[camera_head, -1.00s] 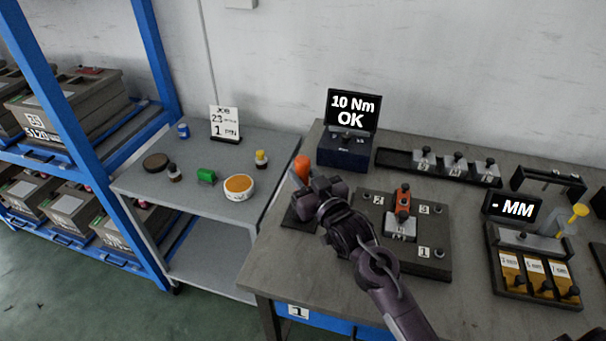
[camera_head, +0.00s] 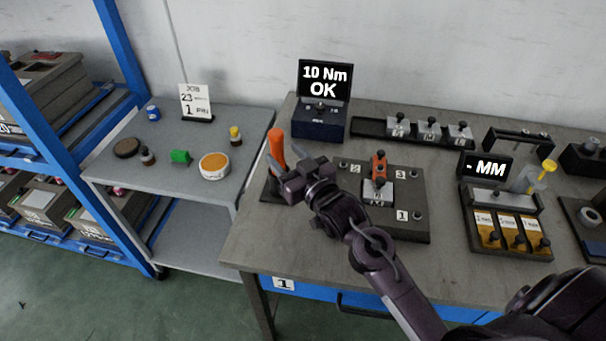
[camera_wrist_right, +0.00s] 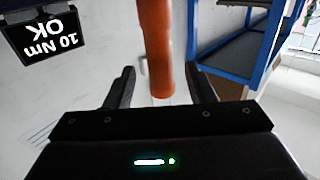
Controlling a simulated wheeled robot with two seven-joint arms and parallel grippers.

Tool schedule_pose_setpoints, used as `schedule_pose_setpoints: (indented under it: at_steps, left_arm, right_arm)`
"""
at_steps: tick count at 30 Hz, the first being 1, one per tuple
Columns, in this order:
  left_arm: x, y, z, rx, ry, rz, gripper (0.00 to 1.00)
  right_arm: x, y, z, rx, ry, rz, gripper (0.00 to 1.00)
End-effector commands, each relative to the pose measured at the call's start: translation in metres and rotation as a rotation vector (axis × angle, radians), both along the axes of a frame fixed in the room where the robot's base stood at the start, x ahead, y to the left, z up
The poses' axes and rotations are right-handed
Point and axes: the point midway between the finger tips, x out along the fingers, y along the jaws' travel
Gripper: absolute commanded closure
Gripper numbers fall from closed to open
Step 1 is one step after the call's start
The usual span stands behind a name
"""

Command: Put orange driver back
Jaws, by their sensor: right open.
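The orange driver (camera_head: 277,146) stands nearly upright at the left end of the workbench, its handle showing above a dark stand (camera_head: 268,190). Its lower part is hidden behind my right gripper. My right gripper (camera_head: 289,168) is beside the handle, with its fingers spread. In the right wrist view the orange handle (camera_wrist_right: 156,45) lies between the two open fingertips (camera_wrist_right: 165,88), with a visible gap on each side. My left gripper is not in view.
A fixture plate (camera_head: 408,205) with a metal block and orange clamp lies right of the gripper. The torque display (camera_head: 324,88) reads "10 Nm OK". A gauge station (camera_head: 500,205) stands farther right. A grey side table (camera_head: 150,180) with small containers is left.

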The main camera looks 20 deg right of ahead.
Motion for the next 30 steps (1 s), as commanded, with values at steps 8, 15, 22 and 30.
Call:
schedule_pose_setpoints:
  at_steps: [8, 15, 22, 30]
  left_arm:
    - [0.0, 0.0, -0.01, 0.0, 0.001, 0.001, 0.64]
    - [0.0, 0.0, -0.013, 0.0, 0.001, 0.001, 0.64]
    - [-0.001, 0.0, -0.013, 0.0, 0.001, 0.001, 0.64]
    - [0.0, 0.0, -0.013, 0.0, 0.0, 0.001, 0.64]
  right_arm:
    - [-0.055, -0.011, -0.002, -0.001, 0.003, 0.0, 0.51]
    - [-0.076, -0.015, -0.001, 0.0, 0.001, 0.0, 0.51]
    - [-0.079, -0.016, 0.001, -0.001, -0.001, 0.0, 0.51]
    - [-0.079, -0.015, 0.0, 0.0, 0.0, 0.0, 0.51]
